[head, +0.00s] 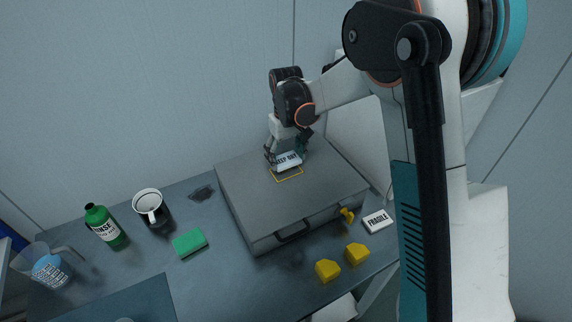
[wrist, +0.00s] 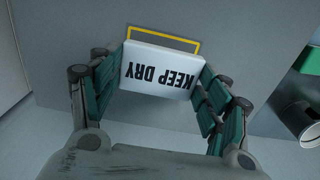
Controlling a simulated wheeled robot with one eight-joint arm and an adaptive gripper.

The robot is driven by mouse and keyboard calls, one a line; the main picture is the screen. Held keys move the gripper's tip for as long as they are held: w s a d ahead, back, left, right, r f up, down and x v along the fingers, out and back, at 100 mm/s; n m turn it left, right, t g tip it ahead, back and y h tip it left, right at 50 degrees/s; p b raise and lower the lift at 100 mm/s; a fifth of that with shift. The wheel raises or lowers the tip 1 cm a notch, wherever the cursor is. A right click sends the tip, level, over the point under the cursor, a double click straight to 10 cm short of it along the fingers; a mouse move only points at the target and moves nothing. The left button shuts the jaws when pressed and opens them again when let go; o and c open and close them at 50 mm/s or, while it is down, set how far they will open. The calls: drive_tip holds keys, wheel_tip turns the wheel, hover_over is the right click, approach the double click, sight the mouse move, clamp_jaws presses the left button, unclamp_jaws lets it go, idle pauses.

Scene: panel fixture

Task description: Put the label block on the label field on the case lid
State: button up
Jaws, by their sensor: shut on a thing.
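The label block (wrist: 157,70) is white with the black words KEEP DRY, and it is between the fingers of my gripper (wrist: 158,82). In the head view, my gripper (head: 287,158) holds the block (head: 288,160) over the grey case lid (head: 250,195). The label field is a yellow outline (head: 288,178) on the lid. In the wrist view, part of the yellow outline (wrist: 163,35) shows beyond the block's far edge, and the block hides the rest. I cannot tell whether the block touches the lid.
A white FRAGILE block (head: 377,220) and two yellow blocks (head: 327,270) (head: 356,254) lie on the table right of and in front of the case. A green sponge (head: 189,242), a mug (head: 149,207), a green bottle (head: 104,226) and a clear jug (head: 48,270) stand left.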

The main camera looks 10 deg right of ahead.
sight(286, 159)
drive_tip(key=shift+f+b, duration=0.35)
drive_tip(key=shift+f, duration=1.35)
drive_tip(key=shift+f, duration=0.15)
drive_tip(key=o, duration=0.8)
drive_tip(key=shift+c, duration=0.2)
